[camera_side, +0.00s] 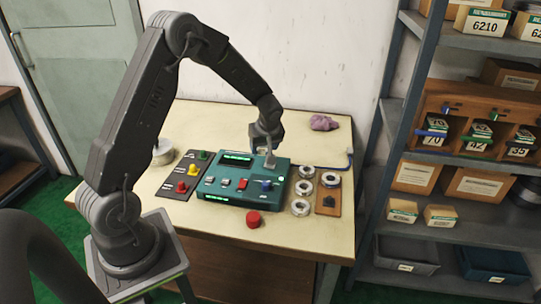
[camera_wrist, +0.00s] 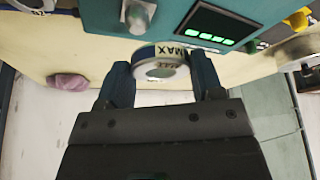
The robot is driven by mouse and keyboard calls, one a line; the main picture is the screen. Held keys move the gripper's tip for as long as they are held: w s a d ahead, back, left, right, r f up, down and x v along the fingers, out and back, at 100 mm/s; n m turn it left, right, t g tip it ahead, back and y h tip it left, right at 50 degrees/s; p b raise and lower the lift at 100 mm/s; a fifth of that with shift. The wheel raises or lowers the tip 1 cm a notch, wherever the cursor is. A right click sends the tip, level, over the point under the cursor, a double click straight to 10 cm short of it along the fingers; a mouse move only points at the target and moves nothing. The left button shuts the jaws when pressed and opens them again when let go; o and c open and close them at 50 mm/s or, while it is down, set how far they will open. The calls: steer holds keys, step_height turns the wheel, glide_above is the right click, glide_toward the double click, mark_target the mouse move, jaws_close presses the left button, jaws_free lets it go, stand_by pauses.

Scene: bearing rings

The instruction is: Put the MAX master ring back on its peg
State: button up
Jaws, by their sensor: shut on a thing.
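My gripper (camera_wrist: 160,78) is shut on the MAX master ring (camera_wrist: 160,67), a pale metal ring with a blue band and the letters MAX, upside down in the wrist view. In the side view my gripper (camera_side: 268,143) is over the back right of the teal gauge box (camera_side: 212,192). The ring is hard to make out there. A metal post (camera_wrist: 137,16) of the box is close to the ring in the wrist view; I cannot tell whether they touch. A brown board (camera_side: 322,210) right of the box carries one ring (camera_side: 330,180) and a dark peg-like piece (camera_side: 329,201).
Several loose rings (camera_side: 300,207) lie between box and board. A red cap (camera_side: 253,219) stands in front of the box. A dark panel (camera_side: 172,189) with coloured knobs is left of it. A purple cloth (camera_side: 323,123) lies at the back. A shelf rack (camera_side: 375,150) borders the right.

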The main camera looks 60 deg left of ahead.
steer(key=s+a+r, duration=0.6)
steer(key=s, duration=0.1)
steer(key=m+t, duration=0.2)
steer(key=m, duration=0.4)
glide_above(330, 199)
steer(key=shift+h, duration=0.4)
steer(key=f, duration=0.7)
steer(key=shift+s+a, duration=0.15)
steer(key=shift+a, duration=0.05)
steer(key=shift+d+f, duration=0.2)
steer(key=shift+d, duration=0.1)
steer(key=shift+f, duration=1.8)
steer(key=shift+f, duration=0.65)
steer(key=shift+f, duration=0.35)
steer(key=shift+f, duration=0.75)
